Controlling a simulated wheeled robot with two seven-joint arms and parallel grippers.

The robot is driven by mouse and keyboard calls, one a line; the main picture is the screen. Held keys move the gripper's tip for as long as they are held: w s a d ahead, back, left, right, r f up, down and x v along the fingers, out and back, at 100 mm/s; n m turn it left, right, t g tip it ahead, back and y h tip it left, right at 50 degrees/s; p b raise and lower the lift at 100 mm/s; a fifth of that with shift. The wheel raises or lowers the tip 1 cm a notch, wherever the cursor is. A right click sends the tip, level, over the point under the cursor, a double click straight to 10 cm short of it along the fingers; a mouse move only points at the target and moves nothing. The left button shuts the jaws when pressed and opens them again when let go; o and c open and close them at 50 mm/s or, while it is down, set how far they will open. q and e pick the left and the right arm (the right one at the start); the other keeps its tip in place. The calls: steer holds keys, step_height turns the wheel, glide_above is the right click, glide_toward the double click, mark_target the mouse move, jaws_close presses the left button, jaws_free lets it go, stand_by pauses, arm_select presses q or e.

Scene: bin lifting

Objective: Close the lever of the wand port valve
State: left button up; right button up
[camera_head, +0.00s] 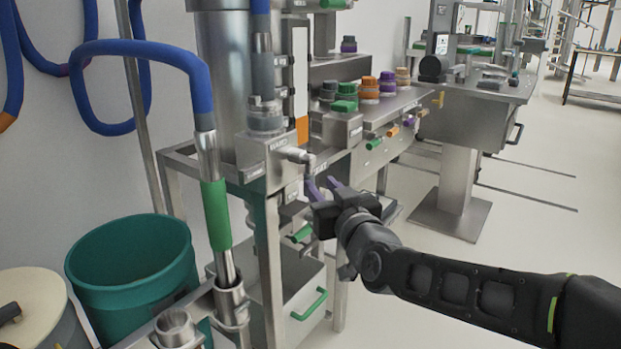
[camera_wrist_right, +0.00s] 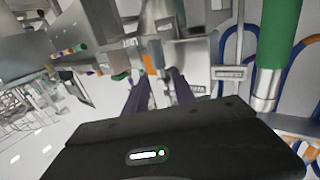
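A labelled metal valve block (camera_head: 268,160) sits at the front left corner of the steel frame, with a small grey metal fitting (camera_head: 297,155) sticking out to its right. This looks like the wand port valve and its lever, but the label is too small to read. My right gripper (camera_head: 322,181) is just below and right of the fitting, with its two purple fingers apart. The right wrist view shows the open fingers (camera_wrist_right: 161,82) pointing at metal parts (camera_wrist_right: 152,58), with nothing clearly held. Contact with the lever cannot be told. My left gripper is out of view.
A green-gripped wand (camera_head: 216,215) with a blue hose stands left of the frame. A teal bin (camera_head: 130,270) is at the lower left. Several coloured-cap jars (camera_head: 369,90) stand on the shelf behind. Open floor (camera_head: 480,270) lies to the right.

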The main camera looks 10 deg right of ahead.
mark_target(311, 176)
steer(key=shift+w+a+f+b, duration=0.1)
steer(key=shift+w+a+b, duration=0.1)
steer(key=shift+w, duration=1.1)
steer(key=shift+w+a+r+b, duration=0.1)
steer(key=shift+w+b, duration=0.1)
steer(key=shift+w, duration=1.15)
steer(key=shift+w+a+f+b, duration=0.1)
steer(key=shift+w+a+b, duration=0.1)
steer(key=shift+w, duration=1.1)
steer(key=shift+c, duration=0.2)
jaws_close()
